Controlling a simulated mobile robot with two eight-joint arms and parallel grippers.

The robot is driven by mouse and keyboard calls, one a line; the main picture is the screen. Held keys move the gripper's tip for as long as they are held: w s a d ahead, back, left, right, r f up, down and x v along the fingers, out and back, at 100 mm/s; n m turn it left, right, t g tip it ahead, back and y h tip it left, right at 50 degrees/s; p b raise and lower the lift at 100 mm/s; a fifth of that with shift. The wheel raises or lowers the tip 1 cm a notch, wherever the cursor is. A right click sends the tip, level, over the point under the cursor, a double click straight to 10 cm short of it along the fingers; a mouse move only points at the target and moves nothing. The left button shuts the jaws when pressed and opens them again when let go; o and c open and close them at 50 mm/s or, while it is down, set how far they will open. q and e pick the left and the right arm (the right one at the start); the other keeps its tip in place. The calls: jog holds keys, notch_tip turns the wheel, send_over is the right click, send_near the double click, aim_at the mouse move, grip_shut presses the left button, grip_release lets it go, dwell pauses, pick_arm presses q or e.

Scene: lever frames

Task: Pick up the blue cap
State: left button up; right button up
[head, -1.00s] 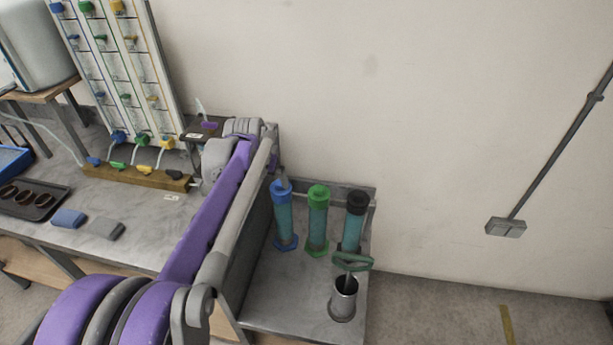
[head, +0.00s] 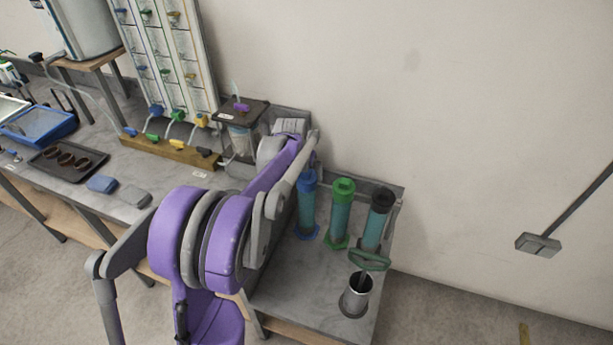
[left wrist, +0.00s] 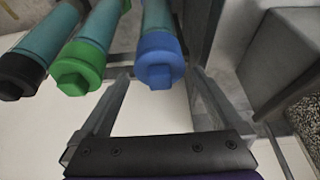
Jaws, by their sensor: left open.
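The blue cap (head: 307,177) sits on top of an upright teal cylinder with a blue foot, leftmost of three at the back of the low side table. My left gripper (head: 313,150) is close to this cap in the head view and partly covers its top. In the left wrist view, the blue cap (left wrist: 159,62) shows at the open end of the jaws, roughly centred between the two fingers. The left gripper (left wrist: 160,78) is open, with nothing held. I cannot tell whether a finger touches the cap. My right gripper is not in view.
A green-capped cylinder (head: 341,212) and a black-capped cylinder (head: 376,219) stand to the right of the blue one. The wall (head: 450,120) is close behind. A bench with trays lies left.

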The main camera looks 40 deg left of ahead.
pick_arm(q)
jog(key=shift+x, duration=0.95)
jog(key=shift+c, duration=0.3)
jog(key=c, duration=1)
jog(key=shift+r, duration=0.1)
